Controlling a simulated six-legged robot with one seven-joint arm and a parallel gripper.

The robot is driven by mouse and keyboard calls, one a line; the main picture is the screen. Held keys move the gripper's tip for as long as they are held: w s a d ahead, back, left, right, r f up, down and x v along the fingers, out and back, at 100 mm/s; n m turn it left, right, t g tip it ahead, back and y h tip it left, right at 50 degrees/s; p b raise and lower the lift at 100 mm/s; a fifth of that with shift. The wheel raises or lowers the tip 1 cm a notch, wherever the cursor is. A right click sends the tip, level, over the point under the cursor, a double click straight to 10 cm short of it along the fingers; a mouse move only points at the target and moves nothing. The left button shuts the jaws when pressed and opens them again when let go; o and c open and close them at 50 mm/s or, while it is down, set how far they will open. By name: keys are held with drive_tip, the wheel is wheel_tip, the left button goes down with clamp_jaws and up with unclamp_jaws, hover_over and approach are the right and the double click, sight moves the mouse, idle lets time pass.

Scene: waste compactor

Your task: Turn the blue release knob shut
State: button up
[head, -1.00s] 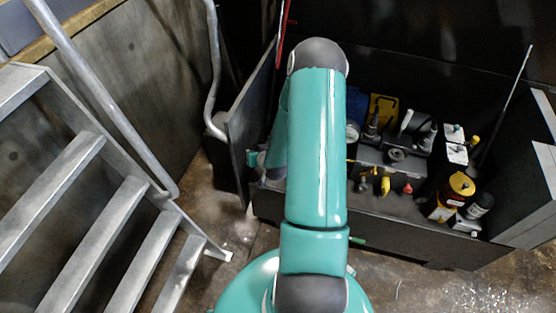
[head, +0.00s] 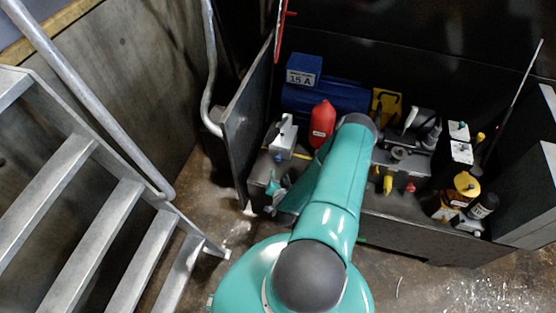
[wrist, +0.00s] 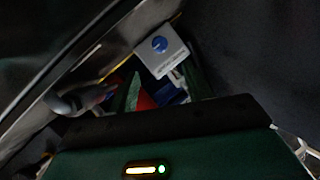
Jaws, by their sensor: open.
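The blue round knob (wrist: 160,44) sits on the face of a pale box (wrist: 172,58) in the wrist view. In the head view the pale box (head: 284,135) stands at the left end of the dark bench, with a small blue spot (head: 279,158), likely the knob, low on its front. My gripper (head: 275,189) is just in front of and below this box, partly hidden by my arm. In the wrist view my gripper (wrist: 163,82) shows two green fingers spread apart, with nothing between them; the knob lies beyond them, apart from both.
A red bottle (head: 322,123) and a blue motor (head: 340,97) stand right of the box. A dark upright panel (head: 247,122) is close on the left. Yellow and black containers (head: 463,187) crowd the bench's right. Metal stairs (head: 95,215) stand at far left.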

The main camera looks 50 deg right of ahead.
sight(278, 160)
drive_tip(key=x, duration=1.1)
drive_tip(key=shift+w+d+f, duration=0.1)
drive_tip(key=shift+w+d, duration=0.1)
drive_tip(key=shift+w, duration=0.05)
drive_tip(key=shift+c, duration=0.4)
drive_tip(key=c, duration=0.9)
